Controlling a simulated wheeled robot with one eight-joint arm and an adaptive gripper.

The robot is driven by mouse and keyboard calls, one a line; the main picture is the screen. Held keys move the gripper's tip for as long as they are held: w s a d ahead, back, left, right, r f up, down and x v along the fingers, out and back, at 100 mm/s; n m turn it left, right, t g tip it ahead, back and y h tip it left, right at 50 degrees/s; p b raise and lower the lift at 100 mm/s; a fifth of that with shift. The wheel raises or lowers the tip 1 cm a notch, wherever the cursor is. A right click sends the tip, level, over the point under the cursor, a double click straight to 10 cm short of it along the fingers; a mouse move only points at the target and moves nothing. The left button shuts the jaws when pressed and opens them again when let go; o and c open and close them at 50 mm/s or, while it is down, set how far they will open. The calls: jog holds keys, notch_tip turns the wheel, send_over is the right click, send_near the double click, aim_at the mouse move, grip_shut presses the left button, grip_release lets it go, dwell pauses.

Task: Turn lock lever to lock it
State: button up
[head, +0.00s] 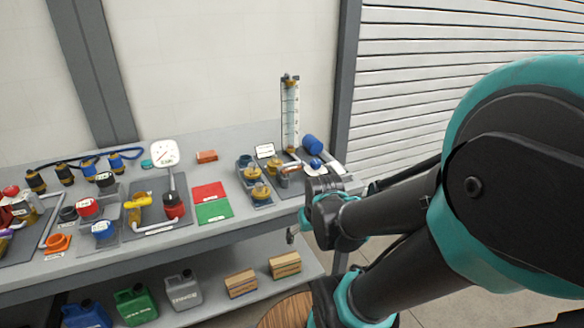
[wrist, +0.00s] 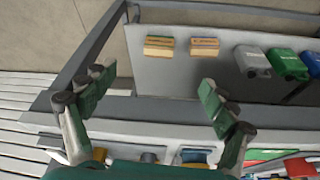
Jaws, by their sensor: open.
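I cannot tell for certain which part is the lock lever. A yellow lever-like handle (head: 138,204) sits on a dark plate on the bench, left of the red-and-black fitting below the gauge (head: 164,153). My gripper (wrist: 155,84) is open and empty, its two green-padded fingers wide apart. In the head view, a dark finger (head: 291,236) shows in front of the bench's right end, and my arm hides most of the gripper. The gripper is apart from the bench parts and well to the right of the yellow handle.
The grey bench (head: 232,228) carries red and green mats, brass-topped fittings (head: 257,190), a blue-knobbed valve (head: 315,164) and a tall flow tube (head: 290,115). The lower shelf holds jugs (head: 183,290) and wooden blocks (head: 285,265). A shutter (head: 450,70) is behind on the right.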

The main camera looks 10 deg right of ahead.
jog(key=w+r+n+g, duration=0.1)
jog(key=w+r+g, duration=0.1)
jog(key=w+r, duration=1.15)
jog(key=n+g, duration=0.1)
jog(key=g, duration=0.1)
send_near(291, 168)
notch_tip(291, 168, down, 8)
jog(key=shift+w+f, duration=0.1)
jog(key=shift+f, duration=0.1)
jog(key=c, duration=1.2)
jog(key=shift+o, duration=0.2)
